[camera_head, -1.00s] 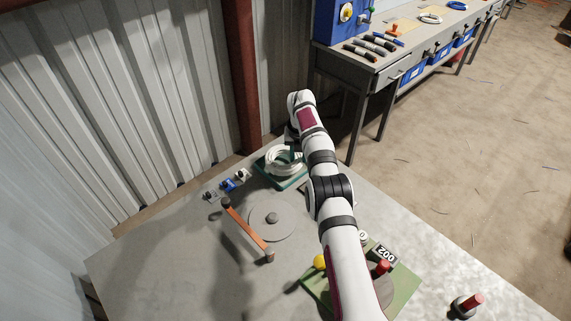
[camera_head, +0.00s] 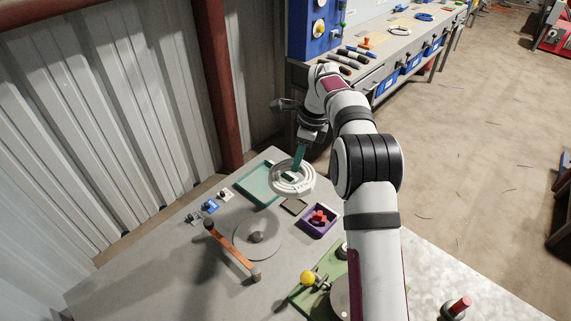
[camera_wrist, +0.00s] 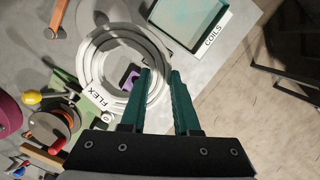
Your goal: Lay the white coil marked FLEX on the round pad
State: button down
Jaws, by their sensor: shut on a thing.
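My gripper (camera_head: 299,160) is shut on the white coil (camera_head: 277,182), holding it by its rim above the table. In the wrist view the rim passes between the green fingers (camera_wrist: 160,73), and the FLEX label (camera_wrist: 96,94) shows on the coil's lower left. The round pad (camera_head: 270,246) is a flat grey disc with a small dark knob at its middle. It lies on the table, below and left of the coil in the head view. The teal tray (camera_head: 247,190), marked COILS in the wrist view (camera_wrist: 213,40), stands empty behind the coil.
An orange bar (camera_head: 233,252) with dark end posts runs along the pad's left side. A purple box (camera_head: 318,233) with red pieces stands right of the pad. A green board (camera_head: 303,297) with a yellow ball is nearer. Small blue and white items (camera_head: 210,206) lie left.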

jog(key=s+d+r+n+g+h, duration=0.15)
jog(key=s+r+n, duration=0.25)
jog(key=s+n, duration=0.55)
jog(key=s+d+r+n+g+h, duration=0.15)
jog(key=s+r+n, duration=0.4)
jog(key=n, duration=0.75)
jog(key=w+a+f+n+t, duration=0.1)
jog(key=a+f+n, duration=0.2)
jog(key=f+n, duration=0.3)
jog(key=w+a+f+n+t, duration=0.1)
jog(key=f+n, duration=0.6)
jog(key=n, duration=0.9)
jog(key=w+a+f+n+t, duration=0.1)
jog(key=a+f+n, duration=0.4)
jog(key=n, duration=0.6)
jog(key=shift+w+a+f+n+t, duration=0.1)
jog(key=shift+w+f+n+t, duration=0.05)
jog(key=shift+f+t, duration=0.25)
jog(key=shift+w+a+f+n+t, duration=0.1)
jog(key=shift+w+f+t, duration=0.05)
jog(key=shift+f+t, duration=0.25)
jog(key=shift+a+f+n+y, duration=0.2)
jog(key=shift+f+n+y, duration=0.15)
jog(key=shift+n, duration=0.35)
jog(key=shift+f, duration=1.25)
jog(key=shift+w+f, duration=0.1)
